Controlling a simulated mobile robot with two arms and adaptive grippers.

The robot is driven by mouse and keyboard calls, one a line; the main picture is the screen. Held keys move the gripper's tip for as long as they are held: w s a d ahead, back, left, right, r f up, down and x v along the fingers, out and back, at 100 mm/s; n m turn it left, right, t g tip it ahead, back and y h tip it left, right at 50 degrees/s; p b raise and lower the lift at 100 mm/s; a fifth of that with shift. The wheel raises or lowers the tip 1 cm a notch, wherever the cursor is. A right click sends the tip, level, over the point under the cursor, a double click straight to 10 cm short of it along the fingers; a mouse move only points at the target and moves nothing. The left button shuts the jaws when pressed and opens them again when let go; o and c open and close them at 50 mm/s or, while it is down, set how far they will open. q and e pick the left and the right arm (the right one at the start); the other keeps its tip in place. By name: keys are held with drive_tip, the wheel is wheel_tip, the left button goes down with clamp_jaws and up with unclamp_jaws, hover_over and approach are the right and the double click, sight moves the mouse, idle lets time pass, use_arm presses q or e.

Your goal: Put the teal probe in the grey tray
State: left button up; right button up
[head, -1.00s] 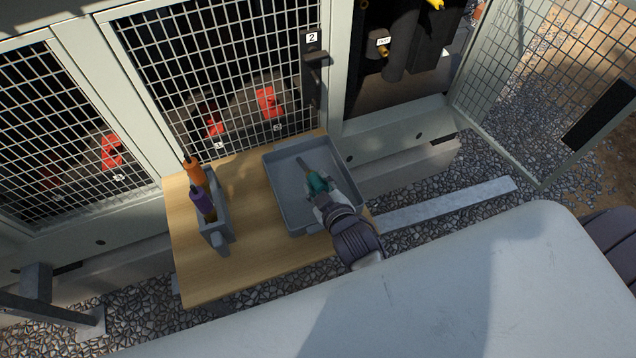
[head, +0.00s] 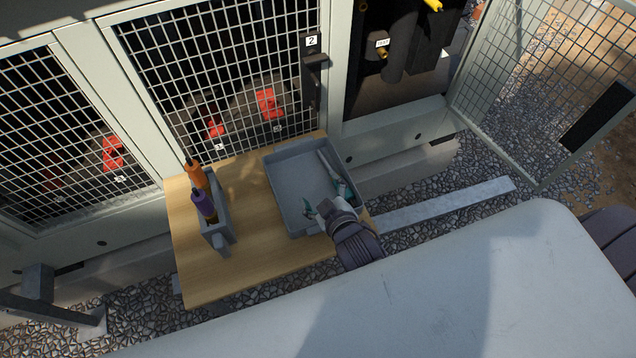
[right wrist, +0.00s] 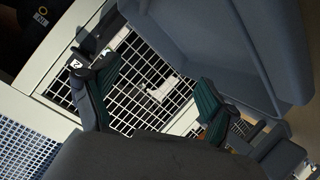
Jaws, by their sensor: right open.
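The grey tray (head: 291,176) lies on the wooden board in the head view. The teal probe (head: 331,167) lies in it along the right wall, its grey shaft pointing to the far side. Its handle end is partly covered by my right gripper (head: 327,201). That gripper is open over the tray's near right part, its fingers spread. In the right wrist view the teal-ribbed fingers (right wrist: 153,102) are wide apart with nothing held between them. The grey tray (right wrist: 225,45) seems to fill the upper right there. My left gripper is not in view.
A grey holder (head: 219,234) with an orange-handled tool (head: 196,174) and a purple-handled tool (head: 204,203) stands left of the tray. The wooden board (head: 215,275) is bare in front. Mesh panels (head: 215,75) stand behind; an open mesh door (head: 555,75) is at right.

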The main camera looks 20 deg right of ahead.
drive_tip(key=p+v, duration=0.2)
drive_tip(key=v, duration=0.3)
drive_tip(key=shift+s+r+p, duration=0.1)
drive_tip(key=shift+p, duration=0.2)
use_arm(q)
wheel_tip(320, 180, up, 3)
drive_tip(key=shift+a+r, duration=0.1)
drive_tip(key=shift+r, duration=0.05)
